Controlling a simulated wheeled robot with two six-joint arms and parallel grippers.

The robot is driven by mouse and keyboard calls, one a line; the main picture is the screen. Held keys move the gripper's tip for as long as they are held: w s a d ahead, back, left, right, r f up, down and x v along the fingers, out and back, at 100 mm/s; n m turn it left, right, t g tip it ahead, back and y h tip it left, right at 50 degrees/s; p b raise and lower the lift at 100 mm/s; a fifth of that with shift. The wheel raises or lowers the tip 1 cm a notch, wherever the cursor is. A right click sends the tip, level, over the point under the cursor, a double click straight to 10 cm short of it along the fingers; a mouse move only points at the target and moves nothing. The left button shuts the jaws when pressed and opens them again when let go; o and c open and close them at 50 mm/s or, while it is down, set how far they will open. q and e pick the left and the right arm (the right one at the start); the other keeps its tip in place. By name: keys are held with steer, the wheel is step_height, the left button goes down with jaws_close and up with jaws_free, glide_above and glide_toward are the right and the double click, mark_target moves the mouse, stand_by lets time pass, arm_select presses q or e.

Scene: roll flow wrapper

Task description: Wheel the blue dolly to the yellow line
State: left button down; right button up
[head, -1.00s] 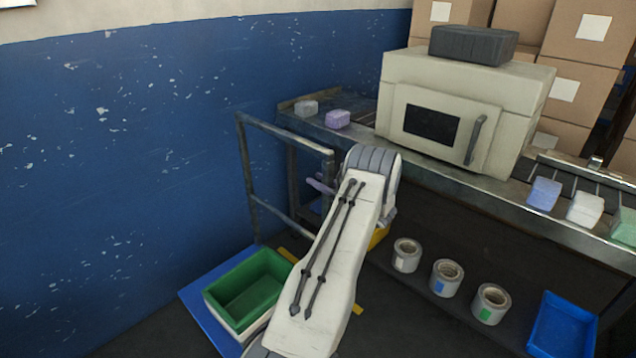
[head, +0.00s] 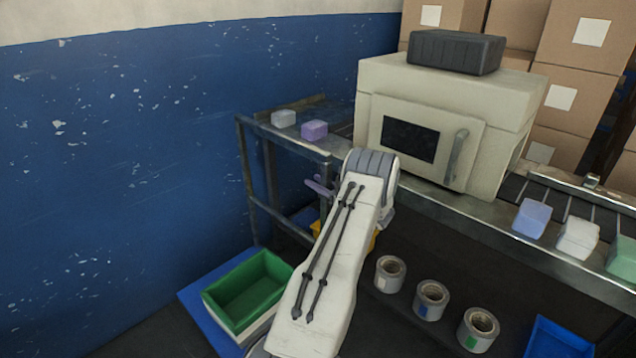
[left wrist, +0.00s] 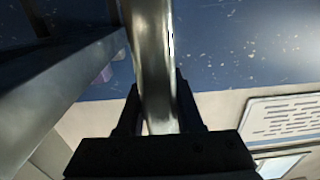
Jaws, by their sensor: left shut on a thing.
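The blue dolly (head: 205,318) stands on the floor at the lower left, beside the blue wall, and carries a green crate (head: 215,305). Its upright grey metal handle frame (head: 243,180) rises in front of the conveyor's left end. My left arm reaches over the dolly's right side in the head view and hides much of it. In the left wrist view, my left gripper (left wrist: 158,95) is shut on the shiny handle tube (left wrist: 155,50). I cannot make out the yellow line now. My right gripper is out of view.
The conveyor (head: 420,205) with the wrapper machine (head: 440,120) stands close on the right. Below it are rolls (head: 431,300), a blue tray (head: 565,340) and a yellow object (head: 316,228) partly behind my arm. The wall (head: 110,170) closes the left side.

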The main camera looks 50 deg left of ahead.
arm_select(q)
steer(key=shift+w+d, duration=0.15)
steer(key=shift+w, duration=0.35)
steer(key=c, duration=0.6)
jaws_free()
steer(key=shift+o, duration=0.2)
steer(key=d, duration=1)
steer(key=shift+w+d, duration=0.1)
steer(key=shift+w, duration=0.2)
